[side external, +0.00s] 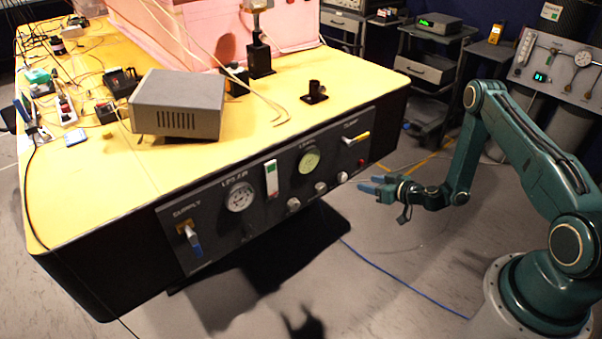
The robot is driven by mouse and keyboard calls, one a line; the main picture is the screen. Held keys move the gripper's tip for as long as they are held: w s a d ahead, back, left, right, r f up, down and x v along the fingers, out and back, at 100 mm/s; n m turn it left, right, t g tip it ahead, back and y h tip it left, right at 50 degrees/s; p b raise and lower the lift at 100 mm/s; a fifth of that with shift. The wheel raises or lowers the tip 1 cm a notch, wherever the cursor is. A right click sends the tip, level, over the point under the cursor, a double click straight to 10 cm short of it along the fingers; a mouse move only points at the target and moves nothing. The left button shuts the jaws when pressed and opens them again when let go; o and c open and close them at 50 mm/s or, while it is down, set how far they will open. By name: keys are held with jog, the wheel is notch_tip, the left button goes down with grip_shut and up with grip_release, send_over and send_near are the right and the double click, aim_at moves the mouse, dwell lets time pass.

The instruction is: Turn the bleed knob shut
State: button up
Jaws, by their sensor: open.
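A dark control panel (222,229) is set in the front of the yellow-topped table. A row of small pale knobs runs along its lower right part: a left knob (294,204), a middle knob (320,188) and a right knob (342,177). Their labels are too small to read, so I cannot tell which is the bleed knob. My gripper (367,184) has blue fingers, is open and looks empty. It points left toward the panel, just right of the right knob and apparently apart from it.
A grey box (178,104) stands on the table. A blue cable (400,281) crosses the floor.

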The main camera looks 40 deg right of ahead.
aim_at(345, 177)
jog(key=shift+x, duration=5.5)
jog(key=shift+a, duration=0.1)
jog(key=c, duration=1)
jog(key=shift+o, duration=0.2)
